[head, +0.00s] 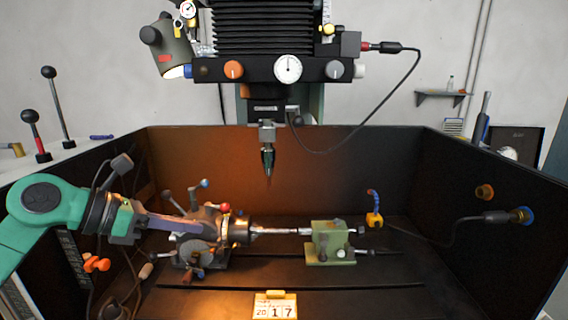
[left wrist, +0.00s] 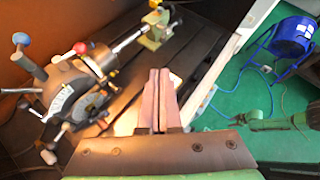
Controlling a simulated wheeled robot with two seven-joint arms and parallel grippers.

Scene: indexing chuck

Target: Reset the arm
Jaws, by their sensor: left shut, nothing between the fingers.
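My left arm comes in from the left in the head view, and its gripper (head: 185,225) points right, in front of the indexing chuck (head: 228,228). In the left wrist view the left gripper (left wrist: 159,72) has its two fingers together, with nothing between them. The indexing chuck (left wrist: 75,82) stands to the left of the fingers there, with blue-, red- and white-tipped handles. A metal rod runs from the chuck to the green tailstock (head: 330,242); the tailstock also shows in the left wrist view (left wrist: 153,32). My right gripper is not in view.
The slotted black bed (head: 300,290) lies inside dark walls. The spindle (head: 268,160) hangs above the middle. A counter sign (head: 275,305) stands at the front edge. A blue round item (left wrist: 293,38) stands on the green floor outside. A yellow-and-blue hose (head: 374,215) stands behind the tailstock.

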